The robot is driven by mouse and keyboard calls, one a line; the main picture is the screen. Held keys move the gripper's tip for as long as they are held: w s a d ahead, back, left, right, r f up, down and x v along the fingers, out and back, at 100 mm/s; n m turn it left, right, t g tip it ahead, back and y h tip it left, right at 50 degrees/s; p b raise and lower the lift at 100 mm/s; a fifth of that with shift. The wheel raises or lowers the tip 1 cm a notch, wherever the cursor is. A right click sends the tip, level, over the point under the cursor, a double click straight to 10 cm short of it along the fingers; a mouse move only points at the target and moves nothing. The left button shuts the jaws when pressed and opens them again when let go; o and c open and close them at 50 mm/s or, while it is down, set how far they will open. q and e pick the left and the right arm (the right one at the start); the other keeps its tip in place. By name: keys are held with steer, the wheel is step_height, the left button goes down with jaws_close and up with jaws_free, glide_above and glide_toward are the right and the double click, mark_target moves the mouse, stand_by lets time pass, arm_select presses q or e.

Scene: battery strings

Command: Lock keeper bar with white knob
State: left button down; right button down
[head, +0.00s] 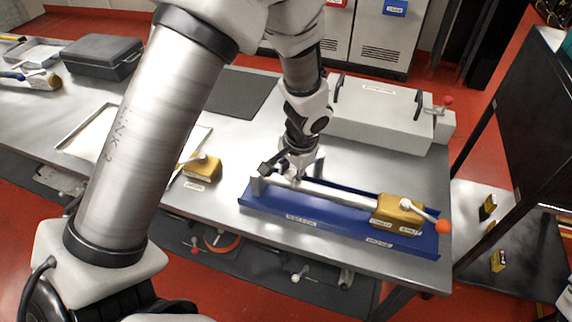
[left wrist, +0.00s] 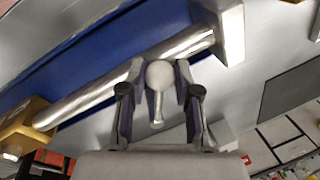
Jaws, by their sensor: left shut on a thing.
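A silver keeper bar (head: 335,193) lies along a blue tray (head: 300,213) on the steel table, between a grey end post (head: 257,186) and a gold block (head: 398,208) at the right. My left gripper (head: 291,172) is at the bar's left part, near the post. In the left wrist view it (left wrist: 158,92) is shut on the white knob (left wrist: 159,74), with one finger on each side. The knob's short stem points toward my palm, and the bar (left wrist: 100,90) runs behind it. In the head view my gripper hides the knob. My right gripper is out of view.
The gold block carries a lever with an orange knob (head: 442,226). A grey lidded box (head: 375,115) stands behind the tray. Another gold block (head: 203,167) sits left of the tray. A dark case (head: 102,57) is at the far left. A black rack stands at the right.

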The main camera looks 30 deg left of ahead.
arm_select(q)
steer(key=shift+s+d+f+n, duration=0.2)
steer(key=shift+s+d+n, duration=0.05)
steer(key=shift+d+n, duration=0.45)
steer(key=shift+a+g, duration=0.1)
steer(key=shift+g, duration=0.2)
steer(key=shift+f+n, duration=0.15)
steer(key=shift+n, duration=0.15)
steer(key=c, duration=0.8)
jaws_free()
steer(key=shift+c, duration=0.2)
steer(key=shift+w+d, duration=0.15)
steer(key=shift+d, duration=0.35)
steer(key=shift+a+r, duration=0.15)
steer(key=shift+r, duration=0.6)
steer(key=d+r, duration=0.1)
steer(key=r, duration=0.6)
steer(key=d+r, duration=0.1)
steer(key=r, duration=0.2)
steer(key=shift+d+r, duration=0.3)
steer(key=shift+d, duration=0.05)
